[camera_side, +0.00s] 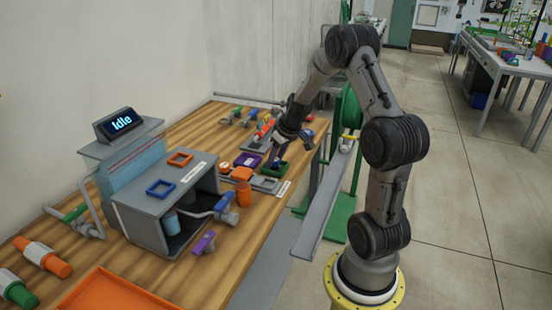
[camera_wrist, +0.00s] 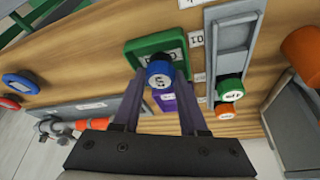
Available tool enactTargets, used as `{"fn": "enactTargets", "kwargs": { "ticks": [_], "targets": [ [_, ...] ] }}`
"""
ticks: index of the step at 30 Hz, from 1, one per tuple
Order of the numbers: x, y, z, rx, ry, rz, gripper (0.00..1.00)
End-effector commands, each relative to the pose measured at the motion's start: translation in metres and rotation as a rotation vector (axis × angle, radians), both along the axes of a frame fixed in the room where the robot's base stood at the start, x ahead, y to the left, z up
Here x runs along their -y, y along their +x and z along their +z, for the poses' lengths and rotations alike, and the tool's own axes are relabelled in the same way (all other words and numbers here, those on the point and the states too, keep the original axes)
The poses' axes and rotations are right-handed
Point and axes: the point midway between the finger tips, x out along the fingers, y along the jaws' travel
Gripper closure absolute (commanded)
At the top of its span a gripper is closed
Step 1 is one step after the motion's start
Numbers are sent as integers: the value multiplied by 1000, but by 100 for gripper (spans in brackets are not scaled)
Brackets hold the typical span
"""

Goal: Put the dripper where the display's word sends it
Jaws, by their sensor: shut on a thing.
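The display (camera_side: 122,123) on the grey stand reads "Idle". My gripper (camera_wrist: 157,84) is shut on a small round dripper with a blue cap (camera_wrist: 160,70), marked with a character that looks like "S" or "5". The dripper is in front of the near edge of a green square tray (camera_wrist: 146,45); whether it touches the tray I cannot tell. In the side view my gripper (camera_side: 279,152) is just above the green tray (camera_side: 265,170), and the dripper is too small to make out. A purple tray (camera_side: 241,160) lies beside the green one.
Several fittings lie further back.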

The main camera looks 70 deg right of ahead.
Motion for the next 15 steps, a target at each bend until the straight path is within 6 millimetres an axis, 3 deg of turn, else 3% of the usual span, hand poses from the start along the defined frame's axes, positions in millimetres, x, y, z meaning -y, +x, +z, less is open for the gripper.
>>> {"fn": "enactTargets", "kwargs": {
  "ticks": [13,14,15],
  "targets": [
    [0,0,-6,1,-2,1,100],
    [0,0,-6,1,-2,1,53],
    [0,0,-6,1,-2,1,45]
  ]
}}
